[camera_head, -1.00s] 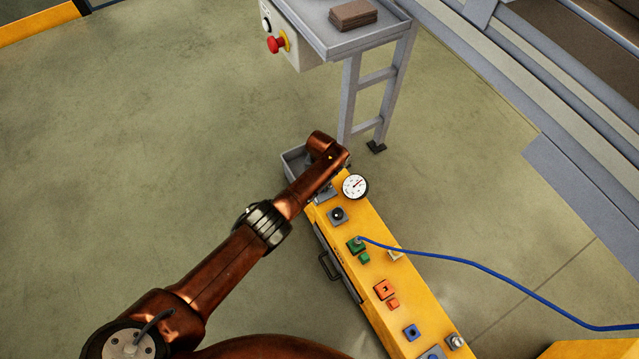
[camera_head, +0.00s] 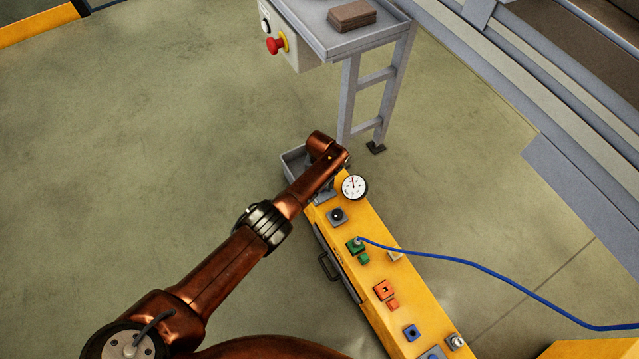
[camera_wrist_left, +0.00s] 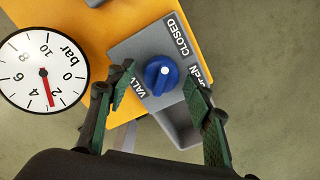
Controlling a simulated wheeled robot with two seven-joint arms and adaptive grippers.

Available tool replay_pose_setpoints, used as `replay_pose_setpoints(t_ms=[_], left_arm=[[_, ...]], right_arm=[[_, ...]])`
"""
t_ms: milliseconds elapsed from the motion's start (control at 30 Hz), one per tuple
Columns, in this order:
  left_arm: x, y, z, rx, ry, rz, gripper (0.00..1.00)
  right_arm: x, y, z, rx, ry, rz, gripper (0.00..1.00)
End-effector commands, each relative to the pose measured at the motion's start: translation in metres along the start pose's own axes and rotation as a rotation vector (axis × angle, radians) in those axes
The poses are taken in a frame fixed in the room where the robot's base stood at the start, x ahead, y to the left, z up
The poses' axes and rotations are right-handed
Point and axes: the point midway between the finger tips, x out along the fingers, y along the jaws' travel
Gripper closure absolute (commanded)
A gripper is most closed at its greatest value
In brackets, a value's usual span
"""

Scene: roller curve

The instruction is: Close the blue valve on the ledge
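The blue valve (camera_wrist_left: 161,75) is a round knob with a white dot, on a grey plate (camera_wrist_left: 128,50) lettered VALVE and CLOSED; a third label is partly covered by a finger. My left gripper (camera_wrist_left: 160,72) is open in the left wrist view, one finger on each side of the knob, with gaps between. A pressure gauge (camera_wrist_left: 43,68) beside the plate has its red needle near 2 bar. In the head view the gauge (camera_head: 354,187) shows, but my left arm hides the valve and gripper. My right gripper is in neither view.
The yellow ledge (camera_head: 372,238) carries green, orange and blue blocks and a plugged-in blue cable (camera_head: 480,268). A grey tray (camera_head: 293,160) is at its far end. A grey stand (camera_head: 347,95) with a red button (camera_head: 275,45) is behind. Floor to the left is clear.

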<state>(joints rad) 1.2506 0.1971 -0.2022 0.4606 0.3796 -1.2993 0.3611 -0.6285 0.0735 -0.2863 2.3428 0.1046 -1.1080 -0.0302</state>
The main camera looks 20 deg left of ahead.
Motion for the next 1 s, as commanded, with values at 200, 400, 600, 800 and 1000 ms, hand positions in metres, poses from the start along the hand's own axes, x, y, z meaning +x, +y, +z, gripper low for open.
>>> replay_pose_setpoints(t_ms=[200,400,600,800,1000], left_arm=[[0.001,0.000,0.001,0.001,-0.003,0.000,0.52],[-0.005,0.002,0.001,0.002,-0.004,0.002,0.52],[-0.025,0.000,0.001,0.001,-0.001,0.002,0.52],[-0.065,0.001,-0.001,0.001,0.001,0.002,0.52],[-0.100,0.000,0.000,0.000,-0.001,0.000,0.52]], right_arm=[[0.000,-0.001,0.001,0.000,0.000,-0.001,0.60],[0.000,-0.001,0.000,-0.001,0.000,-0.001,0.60],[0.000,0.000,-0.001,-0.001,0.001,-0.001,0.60],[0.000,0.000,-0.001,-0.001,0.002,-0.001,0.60],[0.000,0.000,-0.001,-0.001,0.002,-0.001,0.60]])
